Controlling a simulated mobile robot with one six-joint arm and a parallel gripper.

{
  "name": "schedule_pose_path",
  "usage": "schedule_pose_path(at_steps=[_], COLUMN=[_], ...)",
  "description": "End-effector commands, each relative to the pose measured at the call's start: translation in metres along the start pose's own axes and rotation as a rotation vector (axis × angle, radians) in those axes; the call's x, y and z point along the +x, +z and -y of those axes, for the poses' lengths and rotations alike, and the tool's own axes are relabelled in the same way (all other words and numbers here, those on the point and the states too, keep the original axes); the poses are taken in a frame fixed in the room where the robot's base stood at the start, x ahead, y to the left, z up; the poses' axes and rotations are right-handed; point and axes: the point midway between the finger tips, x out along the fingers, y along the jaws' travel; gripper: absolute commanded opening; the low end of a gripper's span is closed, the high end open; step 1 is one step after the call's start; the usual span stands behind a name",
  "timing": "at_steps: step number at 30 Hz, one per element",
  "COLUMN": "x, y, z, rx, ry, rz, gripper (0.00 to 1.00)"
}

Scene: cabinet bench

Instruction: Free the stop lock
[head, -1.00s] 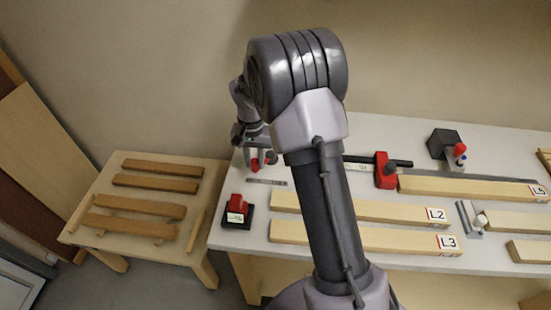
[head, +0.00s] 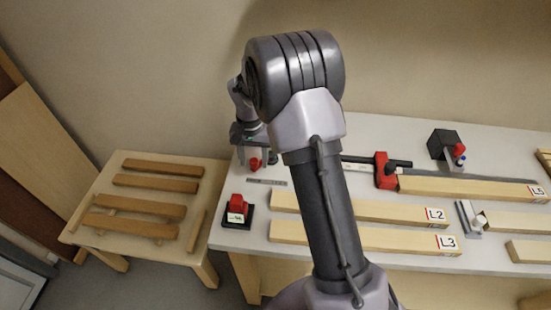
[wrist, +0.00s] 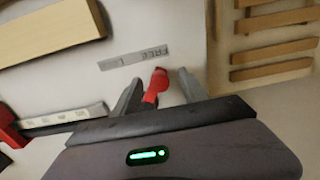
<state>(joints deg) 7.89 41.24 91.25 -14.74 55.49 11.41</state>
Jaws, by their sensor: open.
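A small red lever (head: 255,163), which I take as the stop lock, is at the back left of the bench. A grey strip (head: 267,182) lies in front of it. In the wrist view the red lever (wrist: 156,84) stands between the two grey fingers of my gripper (wrist: 160,88), closer to the left finger. My gripper is open; I cannot tell whether a finger touches the lever. The strip (wrist: 134,57) reads FREE, with a further mark beside it. In the head view my gripper (head: 252,147) is over the lever and partly hides its base.
A red stop block (head: 385,170) with a black handle sits on the rail to the right. A red-topped box (head: 237,211) stands at the bench's front left. Boards marked L2 (head: 370,209) and L3 (head: 360,238) lie right. A side table (head: 100,218) holds several wooden strips.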

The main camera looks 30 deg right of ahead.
Motion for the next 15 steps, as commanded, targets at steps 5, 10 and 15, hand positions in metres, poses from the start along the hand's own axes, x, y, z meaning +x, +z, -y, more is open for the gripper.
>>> schedule_pose_path(at_steps=[5, 10, 15], x=[-0.028, -0.052, -0.076], y=[0.0, 0.0, 0.0], z=[0.0, 0.0, 0.0], rx=[0.001, 0.0, 0.0], ry=[-0.001, -0.001, -0.001], rz=[-0.001, -0.001, -0.001], gripper=[0.51, 0.51, 0.51])
